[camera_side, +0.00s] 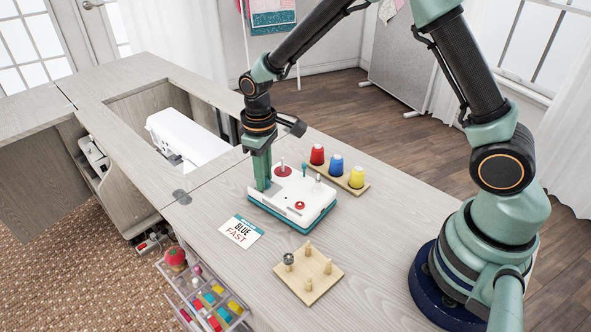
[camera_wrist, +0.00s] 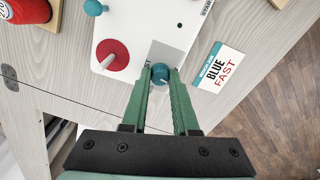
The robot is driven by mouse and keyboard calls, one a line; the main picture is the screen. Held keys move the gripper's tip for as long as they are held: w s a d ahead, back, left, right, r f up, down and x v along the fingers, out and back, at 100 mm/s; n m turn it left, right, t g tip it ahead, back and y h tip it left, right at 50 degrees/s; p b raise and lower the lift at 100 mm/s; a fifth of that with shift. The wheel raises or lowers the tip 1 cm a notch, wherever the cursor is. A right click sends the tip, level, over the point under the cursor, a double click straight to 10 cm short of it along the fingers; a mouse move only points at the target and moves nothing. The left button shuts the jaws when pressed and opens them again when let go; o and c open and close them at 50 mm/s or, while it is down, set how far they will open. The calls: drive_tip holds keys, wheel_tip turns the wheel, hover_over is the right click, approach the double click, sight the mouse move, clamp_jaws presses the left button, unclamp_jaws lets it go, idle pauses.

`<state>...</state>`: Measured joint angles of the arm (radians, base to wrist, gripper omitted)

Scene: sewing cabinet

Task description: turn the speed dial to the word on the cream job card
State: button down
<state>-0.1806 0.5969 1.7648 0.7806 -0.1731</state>
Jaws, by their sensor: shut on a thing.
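The white machine panel with a teal base (camera_side: 322,208) stands on the bench; its white top also shows in the wrist view (camera_wrist: 185,22). The small blue-teal speed dial (camera_wrist: 160,73) sits at the panel's edge, between my fingertips. My gripper (camera_wrist: 160,79) is shut on the dial; in the side view my gripper (camera_side: 262,183) reaches down at the panel's left corner and hides the dial. Part of a printed word shows beside the dial, but its pointer setting is unclear. The job card (camera_side: 241,231) lies flat, reading BLUE and FAST; it also shows in the wrist view (camera_wrist: 219,67).
Red (camera_side: 317,154), blue (camera_side: 335,165) and yellow (camera_side: 356,177) spools stand on a wooden rack behind the panel. A red disc (camera_wrist: 112,54) is on the panel. A pegged wooden board (camera_side: 309,272) lies in front. An open drawer (camera_side: 205,296) holds colourful items.

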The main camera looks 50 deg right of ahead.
drive_tip(key=m, duration=1.3)
drive_tip(key=shift+m, duration=0.3)
drive_tip(key=m, duration=0.3)
drive_tip(key=shift+m, duration=0.3)
drive_tip(key=m, duration=0.3)
drive_tip(key=shift+m, duration=0.3)
drive_tip(key=m, duration=0.4)
drive_tip(key=shift+m, duration=0.3)
drive_tip(key=m, duration=0.4)
drive_tip(key=shift+m, duration=2.1)
